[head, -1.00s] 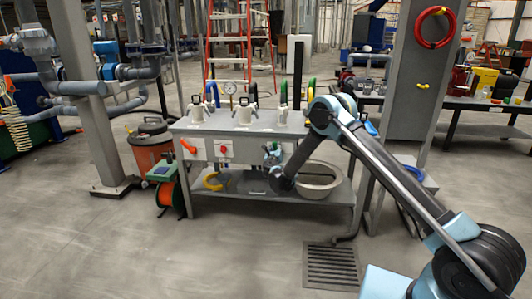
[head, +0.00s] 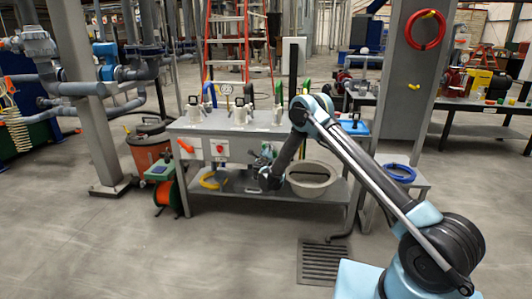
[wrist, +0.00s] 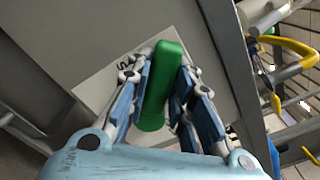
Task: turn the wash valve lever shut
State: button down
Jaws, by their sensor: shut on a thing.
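A green lever handle (wrist: 163,85) shows in the wrist view, in front of a pale label plate (wrist: 103,85) with partly hidden lettering. My gripper (wrist: 167,78) has its blue-padded fingers on both sides of the green handle and is shut on it. The handle runs nearly upright in the picture, tilted slightly. In the head view my gripper (head: 263,160) is at the front of the grey bench (head: 240,133), below its top. The lever there is hidden by my gripper. An orange lever (head: 186,146) and a red knob (head: 221,149) are on the bench front to the left.
A grey basin (head: 312,180) stands on the lower shelf, right of my gripper. White jugs (head: 240,112) stand on the bench top. A yellow pipe (wrist: 290,45) is at the right in the wrist view. A floor grate (head: 324,262) lies in front; the floor left of it is clear.

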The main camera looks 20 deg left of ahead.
jog(key=shift+s+a, duration=0.1)
jog(key=shift+a, duration=0.05)
jog(key=c, duration=1.5)
grip_release()
jog(key=shift+o, duration=0.5)
jog(key=v, duration=1.2)
